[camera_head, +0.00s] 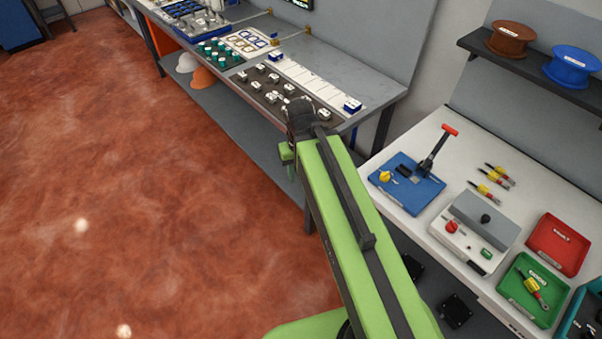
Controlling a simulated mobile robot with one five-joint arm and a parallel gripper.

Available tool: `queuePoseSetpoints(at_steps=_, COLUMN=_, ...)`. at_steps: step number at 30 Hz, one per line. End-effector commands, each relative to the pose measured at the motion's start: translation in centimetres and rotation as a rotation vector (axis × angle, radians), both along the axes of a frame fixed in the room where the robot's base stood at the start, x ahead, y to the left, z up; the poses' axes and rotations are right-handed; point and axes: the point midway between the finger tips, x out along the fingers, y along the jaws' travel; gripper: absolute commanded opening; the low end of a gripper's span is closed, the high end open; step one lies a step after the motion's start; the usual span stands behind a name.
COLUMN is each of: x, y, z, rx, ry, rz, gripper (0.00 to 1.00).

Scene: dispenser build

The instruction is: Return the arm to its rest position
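My green arm (345,215) reaches from the bottom of the head view up toward the front edge of the grey bench. Its far end is a dark joint (300,118), which overlaps the bench edge in the picture. A short green part of my arm (287,153) shows just below and left of that joint. The rest of the arm beyond it is hidden behind the upper link. I cannot make out the gripper's fingers, nor whether they hold anything.
The grey bench (345,62) carries trays of small parts and a white strip with blue-white blocks. On the right, a white table (420,140) holds a blue lever press (408,185), a grey-white box (475,230), and red (560,245) and green trays (517,291). Open red floor (130,180) lies left.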

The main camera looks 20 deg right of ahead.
Motion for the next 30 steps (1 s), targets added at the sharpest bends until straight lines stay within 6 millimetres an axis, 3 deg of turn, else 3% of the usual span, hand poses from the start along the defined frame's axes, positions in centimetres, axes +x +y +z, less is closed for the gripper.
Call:
queuePoseSetpoints(at_steps=7, x=0.0, y=0.0, z=-0.6, rx=0.000, ry=0.000, rz=-0.003, gripper=0.37)
queuePoseSetpoints(at_steps=15, x=0.0, y=0.0, z=-7.2, rx=0.000, ry=0.000, rz=-0.005, gripper=0.37)
queuePoseSetpoints(at_steps=30, x=-0.1, y=0.0, z=-6.6, rx=0.000, ry=0.000, rz=-0.005, gripper=0.37)
